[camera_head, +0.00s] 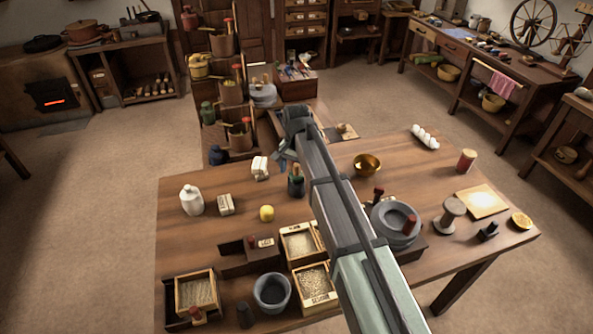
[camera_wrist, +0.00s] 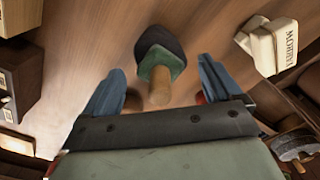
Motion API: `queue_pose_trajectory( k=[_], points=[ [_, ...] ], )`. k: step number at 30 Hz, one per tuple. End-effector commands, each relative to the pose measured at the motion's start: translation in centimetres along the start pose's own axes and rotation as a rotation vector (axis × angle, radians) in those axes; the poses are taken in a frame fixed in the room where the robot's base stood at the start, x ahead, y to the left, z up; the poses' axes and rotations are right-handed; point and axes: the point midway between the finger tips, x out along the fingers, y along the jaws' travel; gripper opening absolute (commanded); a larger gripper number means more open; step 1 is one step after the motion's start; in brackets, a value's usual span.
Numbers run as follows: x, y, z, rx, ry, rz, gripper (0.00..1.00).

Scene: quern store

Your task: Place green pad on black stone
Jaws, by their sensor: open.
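The green pad (camera_wrist: 160,60), with a wooden knob (camera_wrist: 160,88), shows in the wrist view directly against a dark, angular block that looks like the black stone (camera_wrist: 156,36). The pad appears to rest on this stone, though the seam between them is hard to judge. In the head view the same dark stack (camera_head: 296,186) stands upright near the table's back edge. My gripper (camera_wrist: 160,72) is open and empty, with the pad and knob seen between its two fingers. In the head view my gripper (camera_head: 284,156) is just above and behind the stack, apart from it.
A cream block labelled YARROW (camera_wrist: 272,48) stands beside the stack, also visible in the head view (camera_head: 260,168). A white jug (camera_head: 192,201), yellow piece (camera_head: 267,213), brass bowl (camera_head: 367,165) and grey quern (camera_head: 396,222) share the table. Grain boxes (camera_head: 313,290) line the front.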

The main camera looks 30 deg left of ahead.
Motion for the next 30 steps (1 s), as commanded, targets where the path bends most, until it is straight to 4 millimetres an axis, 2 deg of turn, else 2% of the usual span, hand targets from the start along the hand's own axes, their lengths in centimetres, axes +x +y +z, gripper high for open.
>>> queue_pose_trajectory(
  k=[5, 15, 21, 30],
  points=[
    [-1.7, 0.0, -0.1, 0.0, 0.001, -0.001, 0.92],
    [-7.8, -0.1, -0.1, 0.0, 0.002, -0.002, 0.92],
    [-10.5, -0.1, -0.1, 0.0, 0.001, -0.001, 0.92],
    [-12.1, 0.0, 0.0, 0.0, 0.0, 0.0, 0.92]
  ],
)
